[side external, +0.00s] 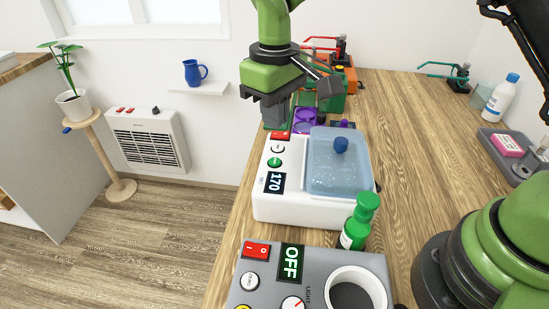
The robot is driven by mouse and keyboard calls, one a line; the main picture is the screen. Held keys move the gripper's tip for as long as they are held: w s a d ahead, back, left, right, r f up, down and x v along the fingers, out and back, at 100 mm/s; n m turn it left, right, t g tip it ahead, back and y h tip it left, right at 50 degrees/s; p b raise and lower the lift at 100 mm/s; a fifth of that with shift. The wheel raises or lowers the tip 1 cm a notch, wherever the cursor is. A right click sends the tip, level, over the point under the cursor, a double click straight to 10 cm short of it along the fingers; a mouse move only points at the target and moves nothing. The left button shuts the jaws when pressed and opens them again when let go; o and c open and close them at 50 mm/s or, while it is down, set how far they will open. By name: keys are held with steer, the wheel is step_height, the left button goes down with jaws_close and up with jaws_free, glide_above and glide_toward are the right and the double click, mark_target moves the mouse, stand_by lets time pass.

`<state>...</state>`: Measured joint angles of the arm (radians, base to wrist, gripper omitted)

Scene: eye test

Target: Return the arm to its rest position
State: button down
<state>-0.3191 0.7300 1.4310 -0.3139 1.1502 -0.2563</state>
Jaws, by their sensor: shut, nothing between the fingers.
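My gripper (277,117) hangs from my green arm in the upper middle of the side external view. Its grey fingers point down and are shut, with nothing held. It is above the far left part of the wooden bench (405,150), in the picture just beyond the white water bath (300,208). My arm's base and lower links show at the right edge. How high the fingertips are above the things behind them is hard to tell.
The bath has a clear lid with a blue knob (341,145) and reads 170. A green bottle (359,222) stands beside it. A grey device (310,285) reading OFF is in front. Purple and green racks (306,119) are near my gripper. The bench's middle right is clear.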

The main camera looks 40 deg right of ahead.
steer(key=s+d+r+m+t, duration=0.2)
steer(key=s+d+r, duration=0.1)
steer(key=r, duration=0.4)
steer(key=s+d+r+m+t+y, duration=0.1)
steer(key=s+d+r+m+t, duration=0.1)
steer(key=s, duration=0.7)
steer(key=s+d+r+m+t+y, duration=0.1)
steer(key=s+d+r+m+t, duration=0.2)
steer(key=s, duration=0.6)
step_height(320, 180, up, 2)
steer(key=shift+d+r, duration=0.2)
steer(key=shift+d, duration=0.3)
stand_by(4.9)
